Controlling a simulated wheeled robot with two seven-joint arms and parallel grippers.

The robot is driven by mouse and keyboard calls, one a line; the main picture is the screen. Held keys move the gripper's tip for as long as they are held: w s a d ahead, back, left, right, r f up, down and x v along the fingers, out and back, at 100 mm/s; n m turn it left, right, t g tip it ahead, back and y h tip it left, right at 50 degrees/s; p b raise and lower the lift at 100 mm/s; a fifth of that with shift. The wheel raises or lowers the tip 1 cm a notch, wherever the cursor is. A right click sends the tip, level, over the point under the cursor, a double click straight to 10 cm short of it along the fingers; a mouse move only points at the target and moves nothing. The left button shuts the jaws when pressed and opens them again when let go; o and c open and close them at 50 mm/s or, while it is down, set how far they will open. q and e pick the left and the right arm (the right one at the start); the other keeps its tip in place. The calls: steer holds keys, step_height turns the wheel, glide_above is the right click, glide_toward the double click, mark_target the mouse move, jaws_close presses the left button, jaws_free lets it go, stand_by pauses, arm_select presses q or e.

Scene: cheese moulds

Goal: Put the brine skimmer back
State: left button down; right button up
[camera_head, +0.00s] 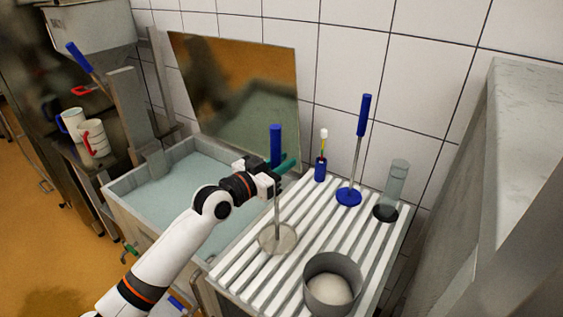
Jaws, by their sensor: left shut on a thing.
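The brine skimmer has a blue upright handle (276,143), a thin metal rod and a flat round pale disc (278,239) at its lower end. My left gripper (279,172), with green fingertips, is shut on it just below or at the bottom of the blue handle. The skimmer is about upright, with its disc over the white slatted rack (235,275); I cannot tell if the disc touches the slats. The brine vat (118,200), filled with pale blue-green liquid, lies left of the rack. My right gripper is not in view.
On the rack stand a blue-handled tool with a blue disc (348,196), a blue holder (320,171) with a thin stick, a clear cylinder (396,178) and a grey round mould (332,270) with white contents. Mugs (93,138) stand at left. A grey block (500,190) bounds the right.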

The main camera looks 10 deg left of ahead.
arm_select(q)
steer(key=c, duration=1.6)
jaws_free()
steer(key=shift+f, duration=0.15)
steer(key=shift+c, duration=0.2)
steer(key=o, duration=0.4)
steer(key=shift+o, duration=0.2)
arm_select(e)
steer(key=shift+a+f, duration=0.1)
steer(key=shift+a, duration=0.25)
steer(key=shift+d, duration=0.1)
arm_select(q)
steer(key=shift+s+a, duration=0.1)
steer(key=b+v, duration=0.2)
steer(key=v, duration=0.9)
steer(key=shift+s+a+r+b, duration=0.2)
steer(key=shift+s+b, duration=0.15)
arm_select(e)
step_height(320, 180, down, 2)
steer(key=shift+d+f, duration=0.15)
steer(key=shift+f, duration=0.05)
